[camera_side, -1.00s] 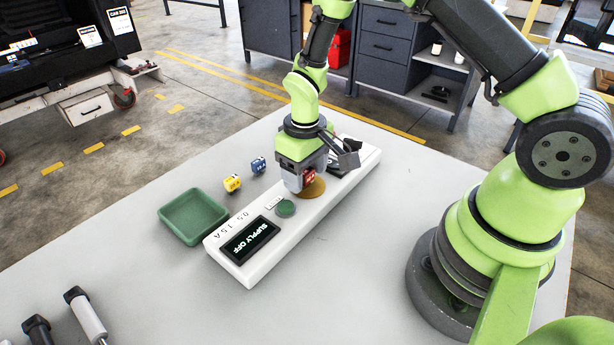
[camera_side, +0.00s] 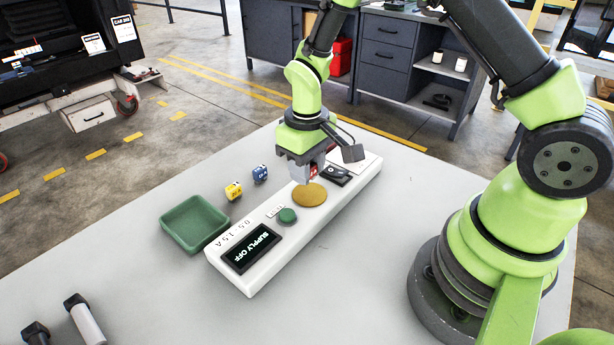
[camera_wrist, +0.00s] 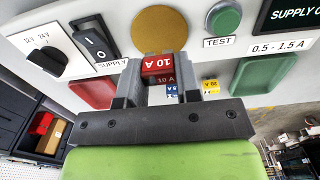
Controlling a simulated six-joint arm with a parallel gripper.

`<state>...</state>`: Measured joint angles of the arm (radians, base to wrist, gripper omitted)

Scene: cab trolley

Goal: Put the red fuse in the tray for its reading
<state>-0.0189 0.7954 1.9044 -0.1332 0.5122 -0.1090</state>
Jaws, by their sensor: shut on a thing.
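My gripper (camera_side: 308,178) is shut on the red fuse (camera_wrist: 158,65), marked 10 A, beside the round brass pad (camera_side: 309,194) of the white tester (camera_side: 325,213). In the wrist view the fuse is between my fingertips, with the pad (camera_wrist: 159,28) beyond it. The tester's display (camera_side: 250,248) reads SUPPLY OFF. A green tray (camera_side: 220,237) stands left of the tester and looks empty. The tester has a green TEST button (camera_side: 287,215) and a black SUPPLY rocker (camera_wrist: 96,42).
A yellow fuse (camera_side: 234,190) and a blue fuse (camera_side: 260,173) stand on the table behind the tester, near the green tray. A voltage knob (camera_wrist: 47,62) is marked 12 V and 24 V. Cylindrical parts (camera_side: 85,322) lie at the front left. The table's front middle is clear.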

